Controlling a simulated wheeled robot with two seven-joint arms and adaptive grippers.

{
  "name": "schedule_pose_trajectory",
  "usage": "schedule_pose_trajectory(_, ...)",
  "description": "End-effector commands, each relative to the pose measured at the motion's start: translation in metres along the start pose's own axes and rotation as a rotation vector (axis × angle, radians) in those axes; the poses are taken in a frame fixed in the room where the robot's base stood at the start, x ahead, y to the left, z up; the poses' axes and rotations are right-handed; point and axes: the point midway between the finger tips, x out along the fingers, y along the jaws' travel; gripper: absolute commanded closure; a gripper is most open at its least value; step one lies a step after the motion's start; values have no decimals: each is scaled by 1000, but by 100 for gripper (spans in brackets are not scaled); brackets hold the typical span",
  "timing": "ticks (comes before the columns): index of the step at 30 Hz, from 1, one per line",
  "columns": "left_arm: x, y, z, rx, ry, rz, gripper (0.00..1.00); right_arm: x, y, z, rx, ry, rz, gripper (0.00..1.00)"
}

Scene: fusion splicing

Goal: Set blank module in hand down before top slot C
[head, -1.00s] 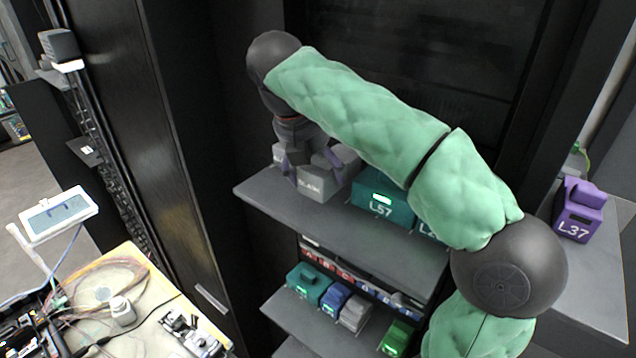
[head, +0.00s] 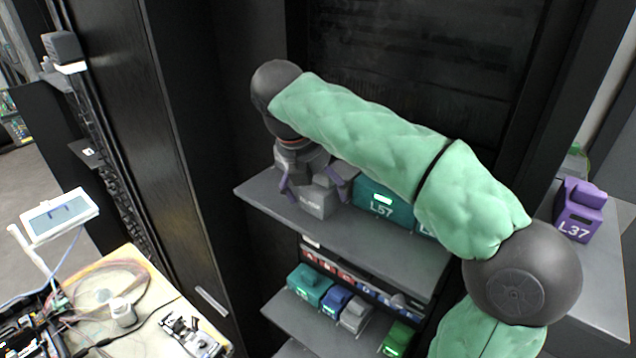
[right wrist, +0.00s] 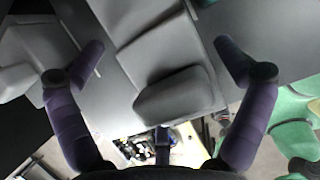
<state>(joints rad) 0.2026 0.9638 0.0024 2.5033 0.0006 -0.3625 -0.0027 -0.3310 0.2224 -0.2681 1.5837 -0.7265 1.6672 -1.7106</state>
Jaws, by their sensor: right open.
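The grey blank module (head: 315,203) rests on the upper shelf (head: 262,200), near its front edge and left of the teal L57 module. My right gripper (head: 312,190) is above it, with a purple finger on either side. In the right wrist view my right gripper (right wrist: 160,58) is open, and a grey block with a raised grip (right wrist: 180,95) lies between the fingers, with visible gaps to both. The gripper hides the module's upper part in the head view. My left gripper is not in view.
A teal L57 module (head: 383,203) stands close right of the blank module. Below is a lettered slot strip (head: 345,277) above a lower shelf with several coloured modules. A purple L37 module (head: 580,210) stands on a grey surface at right. A cluttered bench (head: 150,310) is at lower left.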

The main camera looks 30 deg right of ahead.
Motion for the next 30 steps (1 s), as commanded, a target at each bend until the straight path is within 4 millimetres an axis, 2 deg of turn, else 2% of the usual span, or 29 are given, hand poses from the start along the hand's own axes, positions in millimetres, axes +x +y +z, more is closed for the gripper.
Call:
schedule_pose_trajectory(4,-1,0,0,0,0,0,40,-2,0,1,0,0,0,0)
schedule_pose_trajectory(8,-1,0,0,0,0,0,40,-12,1,1,0,0,3,0)
schedule_pose_trajectory(21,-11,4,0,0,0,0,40,-95,1,1,-1,-1,2,0)
schedule_pose_trajectory(25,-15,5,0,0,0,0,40,-112,1,1,0,-1,2,0)
schedule_pose_trajectory(30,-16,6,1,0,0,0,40,-121,0,1,0,0,0,0)
